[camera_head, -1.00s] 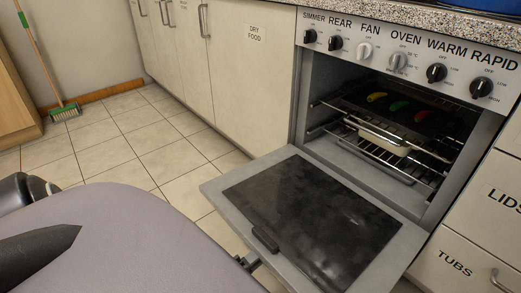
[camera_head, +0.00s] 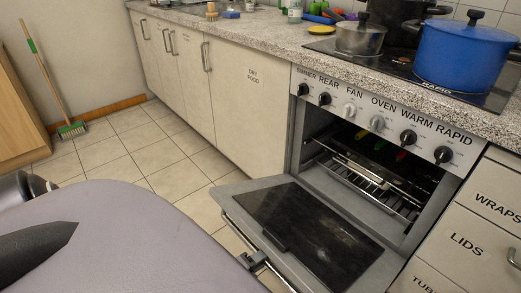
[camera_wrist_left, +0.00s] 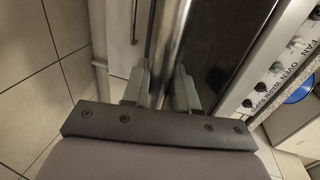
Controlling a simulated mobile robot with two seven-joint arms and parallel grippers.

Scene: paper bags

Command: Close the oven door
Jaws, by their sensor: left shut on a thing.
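The oven door (camera_head: 228,192) hangs open, its dark inner glass facing up. A metal bar handle (camera_head: 236,229) runs along its outer edge. My left gripper (camera_head: 254,261) is at this bar in the head view. In the left wrist view, the fingers of my left gripper (camera_wrist_left: 160,82) are shut on the handle bar (camera_wrist_left: 176,35), one on each side, beside the dark door glass (camera_wrist_left: 222,40). The oven cavity (camera_head: 325,130) shows wire racks (camera_head: 372,183) and a dark tray with several coloured items. My right gripper is not in view.
White cabinets (camera_head: 246,115) stand left of the oven, drawers (camera_head: 462,243) right of it. Above are the knob panel (camera_head: 376,121) and a hob with a blue pot (camera_head: 465,55) and a smaller pot (camera_head: 360,38). A broom (camera_head: 72,129) leans far left. The tiled floor is clear.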

